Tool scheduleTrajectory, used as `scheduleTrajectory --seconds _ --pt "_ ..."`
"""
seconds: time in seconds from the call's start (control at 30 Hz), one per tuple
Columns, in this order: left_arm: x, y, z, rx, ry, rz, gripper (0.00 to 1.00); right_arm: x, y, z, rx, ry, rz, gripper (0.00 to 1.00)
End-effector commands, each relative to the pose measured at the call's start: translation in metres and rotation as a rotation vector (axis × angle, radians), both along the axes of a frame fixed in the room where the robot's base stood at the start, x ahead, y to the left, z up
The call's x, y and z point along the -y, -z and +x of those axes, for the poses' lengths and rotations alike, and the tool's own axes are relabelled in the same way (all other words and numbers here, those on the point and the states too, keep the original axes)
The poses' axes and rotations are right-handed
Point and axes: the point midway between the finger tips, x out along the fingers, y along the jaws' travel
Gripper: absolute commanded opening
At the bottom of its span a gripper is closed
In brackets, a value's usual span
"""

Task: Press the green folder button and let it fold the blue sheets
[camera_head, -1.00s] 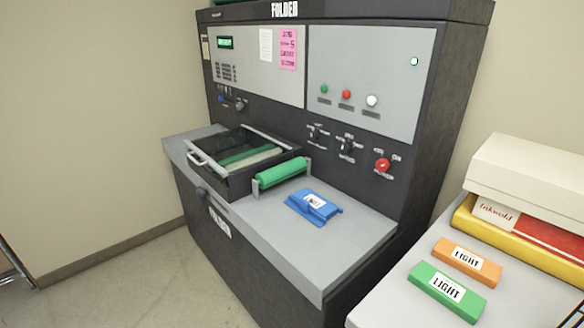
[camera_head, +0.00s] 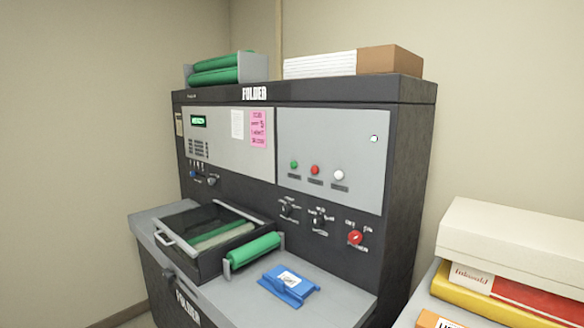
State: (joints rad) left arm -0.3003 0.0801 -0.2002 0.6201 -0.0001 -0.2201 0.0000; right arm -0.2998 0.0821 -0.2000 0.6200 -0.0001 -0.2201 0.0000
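The folder machine (camera_head: 300,247) is a dark grey cabinet labelled FOLDER, with a light grey front shelf. The green button (camera_head: 294,164) is small and round, on the right-hand grey panel. It sits left of a red button (camera_head: 315,169) and a white one (camera_head: 338,174). A blue item (camera_head: 289,286) with a white label lies on the shelf, right of the green roller; I cannot tell whether it is sheets. A drawer-like tray (camera_head: 185,242) with a clear cover and handle is at the shelf's left. Neither of my grippers shows.
A red knob (camera_head: 355,237) and small switches sit below the buttons. Green rollers (camera_head: 222,69) and a white stack (camera_head: 320,64) rest on top of the machine. A side table at right holds a white box (camera_head: 510,240) and a yellow binder (camera_head: 480,298). The shelf's front right is clear.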

Motion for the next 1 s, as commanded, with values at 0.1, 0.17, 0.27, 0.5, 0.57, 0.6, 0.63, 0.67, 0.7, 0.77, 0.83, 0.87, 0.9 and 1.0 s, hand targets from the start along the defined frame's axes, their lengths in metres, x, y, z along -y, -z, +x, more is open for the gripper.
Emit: scheduleTrajectory --seconds 0.1,0.17,0.27,0.5,0.57,0.6,0.63,0.67,0.7,0.77,0.83,0.87,0.9,1.0 --pt "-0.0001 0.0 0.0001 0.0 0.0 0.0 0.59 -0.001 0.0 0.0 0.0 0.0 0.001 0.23" --pt "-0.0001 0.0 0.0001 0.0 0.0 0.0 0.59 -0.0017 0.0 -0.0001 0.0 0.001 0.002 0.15" --pt "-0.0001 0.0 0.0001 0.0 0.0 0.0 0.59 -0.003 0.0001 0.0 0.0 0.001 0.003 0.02" --pt "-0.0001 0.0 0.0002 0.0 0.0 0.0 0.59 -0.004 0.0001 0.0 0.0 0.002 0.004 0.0" --pt "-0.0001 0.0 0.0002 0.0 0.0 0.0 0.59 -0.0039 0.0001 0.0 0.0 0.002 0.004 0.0" --pt "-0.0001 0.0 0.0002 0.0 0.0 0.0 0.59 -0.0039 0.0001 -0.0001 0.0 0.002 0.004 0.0" --pt "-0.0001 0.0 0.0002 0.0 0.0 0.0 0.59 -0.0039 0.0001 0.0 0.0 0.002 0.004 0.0" --pt "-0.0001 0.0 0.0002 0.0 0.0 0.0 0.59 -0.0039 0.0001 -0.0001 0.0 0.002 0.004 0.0" --pt "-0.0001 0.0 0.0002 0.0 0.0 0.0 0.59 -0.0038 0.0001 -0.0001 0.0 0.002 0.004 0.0" --pt "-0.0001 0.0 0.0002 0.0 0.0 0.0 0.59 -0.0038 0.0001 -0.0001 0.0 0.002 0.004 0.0" --pt "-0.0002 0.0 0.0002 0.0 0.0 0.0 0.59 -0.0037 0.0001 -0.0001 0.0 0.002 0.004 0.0" --pt "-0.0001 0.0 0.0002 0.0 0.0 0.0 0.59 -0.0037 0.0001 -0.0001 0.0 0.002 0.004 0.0" --pt "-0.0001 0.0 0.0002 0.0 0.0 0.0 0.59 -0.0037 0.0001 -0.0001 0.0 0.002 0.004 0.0" --pt "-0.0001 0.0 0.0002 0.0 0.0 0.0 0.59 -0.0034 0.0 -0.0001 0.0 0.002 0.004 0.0"
